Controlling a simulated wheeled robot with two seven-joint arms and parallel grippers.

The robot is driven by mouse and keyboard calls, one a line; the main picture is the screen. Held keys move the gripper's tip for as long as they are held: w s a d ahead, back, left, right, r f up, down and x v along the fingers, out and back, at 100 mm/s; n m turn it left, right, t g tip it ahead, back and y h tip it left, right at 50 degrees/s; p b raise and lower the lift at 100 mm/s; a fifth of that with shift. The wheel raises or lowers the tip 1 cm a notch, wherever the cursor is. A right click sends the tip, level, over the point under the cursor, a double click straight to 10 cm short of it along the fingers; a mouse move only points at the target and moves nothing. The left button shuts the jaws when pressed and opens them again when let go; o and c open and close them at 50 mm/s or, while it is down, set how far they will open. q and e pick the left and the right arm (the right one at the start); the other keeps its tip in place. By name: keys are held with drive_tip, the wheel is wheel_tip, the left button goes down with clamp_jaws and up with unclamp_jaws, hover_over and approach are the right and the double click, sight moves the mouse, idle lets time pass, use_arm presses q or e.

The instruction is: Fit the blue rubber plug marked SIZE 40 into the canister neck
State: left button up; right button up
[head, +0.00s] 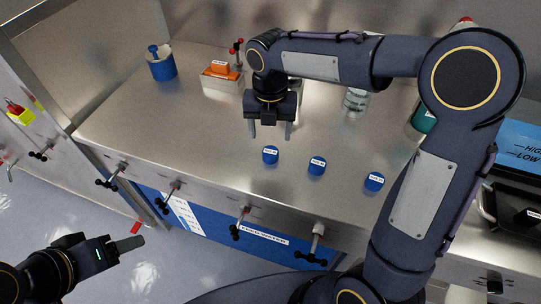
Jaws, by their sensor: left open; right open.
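Three small blue plugs with white labels stand in a row on the metal counter: a left plug (271,156), a middle plug (317,166) and a right plug (374,182). The label print is too small to read, so I cannot tell which is SIZE 40. My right gripper (270,131) is open and empty, pointing down just behind and above the left plug. My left gripper (130,243) is low at the lower left, away from the counter top, empty. A green vessel (424,121) is partly hidden behind my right arm; I see no clear canister neck.
A blue-and-white tub (162,68) and a white box with an orange top (222,80) stand at the back left. A clear jar (355,101) stands behind the plugs. Valve handles (245,222) stick out along the counter front. The counter's left middle is clear.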

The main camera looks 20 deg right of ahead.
sight(270, 152)
drive_tip(key=shift+a+f, duration=0.15)
drive_tip(key=shift+f, duration=0.35)
drive_tip(key=f, duration=0.6)
drive_tip(key=shift+w+d+f, duration=0.15)
drive_tip(key=shift+d+f, duration=0.05)
drive_tip(key=shift+f, duration=0.2)
drive_tip(key=c, duration=1)
drive_tip(key=shift+r, duration=0.1)
drive_tip(key=shift+c, duration=0.2)
